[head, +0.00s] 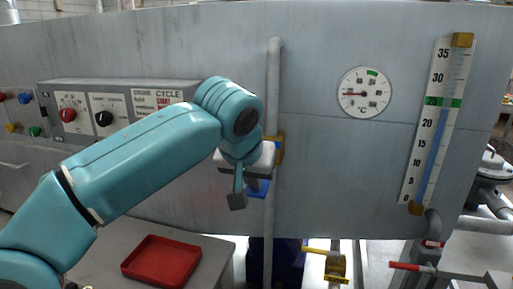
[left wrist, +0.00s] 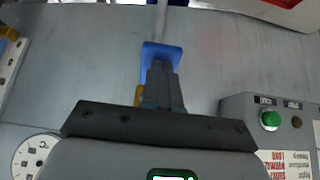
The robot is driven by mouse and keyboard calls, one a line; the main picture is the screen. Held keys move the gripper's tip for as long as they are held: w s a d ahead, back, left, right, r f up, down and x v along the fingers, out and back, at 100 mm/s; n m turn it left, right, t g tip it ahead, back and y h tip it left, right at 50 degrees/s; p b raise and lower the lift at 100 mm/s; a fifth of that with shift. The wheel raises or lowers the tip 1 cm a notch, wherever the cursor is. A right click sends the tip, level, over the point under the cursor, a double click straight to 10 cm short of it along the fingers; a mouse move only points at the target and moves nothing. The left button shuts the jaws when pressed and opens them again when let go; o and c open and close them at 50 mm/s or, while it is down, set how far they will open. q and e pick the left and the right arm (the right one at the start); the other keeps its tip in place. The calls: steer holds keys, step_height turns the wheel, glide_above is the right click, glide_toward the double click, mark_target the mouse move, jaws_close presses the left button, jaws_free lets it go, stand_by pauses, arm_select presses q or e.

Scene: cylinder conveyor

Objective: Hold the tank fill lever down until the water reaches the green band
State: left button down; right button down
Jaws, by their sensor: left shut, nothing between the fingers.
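The blue lever (head: 258,190) sits by a brass valve (head: 280,150) on the vertical pipe of the tank front, partly hidden by my left gripper. In the left wrist view, the lever's blue paddle (left wrist: 150,52) lies just beyond my left fingertips (left wrist: 160,68). The fingers are shut with nothing between them and overlap the paddle; contact looks likely but is not certain. The level gauge (head: 411,165) shows a blue water column (head: 433,155) whose top is at about the lower edge of the green band (head: 443,102). My right gripper is not in view.
A round temperature dial (head: 364,94) is on the tank. A control panel (head: 85,87) with knobs is at left, behind my arm. A red tray (head: 162,260) is on a grey surface below. Pipes with a red-handled valve (head: 405,266) are at lower right.

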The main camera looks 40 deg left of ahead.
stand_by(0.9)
arm_select(q)
steer(key=shift+r+p, duration=0.25)
steer(key=shift+p, duration=0.2)
steer(key=p+v, duration=0.4)
steer(key=v, duration=0.9)
steer(key=shift+r+p, duration=0.25)
steer(key=shift+p, duration=0.15)
